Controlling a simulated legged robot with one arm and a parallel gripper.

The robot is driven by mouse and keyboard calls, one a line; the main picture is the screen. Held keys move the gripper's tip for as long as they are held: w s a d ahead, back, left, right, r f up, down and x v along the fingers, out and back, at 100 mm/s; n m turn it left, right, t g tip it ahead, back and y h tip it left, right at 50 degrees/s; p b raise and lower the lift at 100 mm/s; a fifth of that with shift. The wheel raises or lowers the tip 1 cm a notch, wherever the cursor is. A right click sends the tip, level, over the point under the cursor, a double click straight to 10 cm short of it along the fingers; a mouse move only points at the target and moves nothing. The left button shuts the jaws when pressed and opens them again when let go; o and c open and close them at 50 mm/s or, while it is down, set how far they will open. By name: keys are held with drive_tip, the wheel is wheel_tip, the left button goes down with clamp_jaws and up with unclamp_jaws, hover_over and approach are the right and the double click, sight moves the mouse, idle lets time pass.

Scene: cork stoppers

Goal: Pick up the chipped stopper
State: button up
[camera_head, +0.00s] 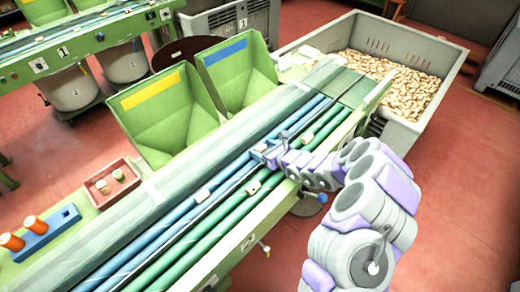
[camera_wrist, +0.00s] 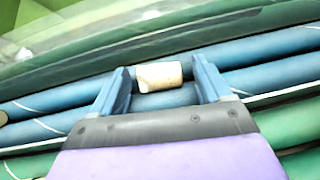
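A pale cork stopper (camera_wrist: 160,76) lies on the blue rollers in the wrist view, between the two blue fingers of my gripper (camera_wrist: 162,88). The fingers are apart; the left one is close to the stopper's end, and a gap shows on the right. A chip on it cannot be made out clearly. In the head view my gripper (camera_head: 264,153) is low over the rollers, and the stopper there is hidden. Other stoppers lie on the blue rollers (camera_head: 202,195) and the green rollers (camera_head: 253,187). One more stopper lies farther up the green rollers (camera_head: 307,138).
Two green hoppers, one yellow-marked (camera_head: 165,115) and one blue-marked (camera_head: 237,75), stand behind the rollers. A grey bin (camera_head: 425,48) of corks is at the back right. A small reddish tray (camera_head: 92,197) and a blue holder (camera_head: 50,238) with orange pieces sit left.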

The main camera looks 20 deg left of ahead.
drive_tip(key=c, duration=1)
drive_tip(key=shift+r, duration=0.1)
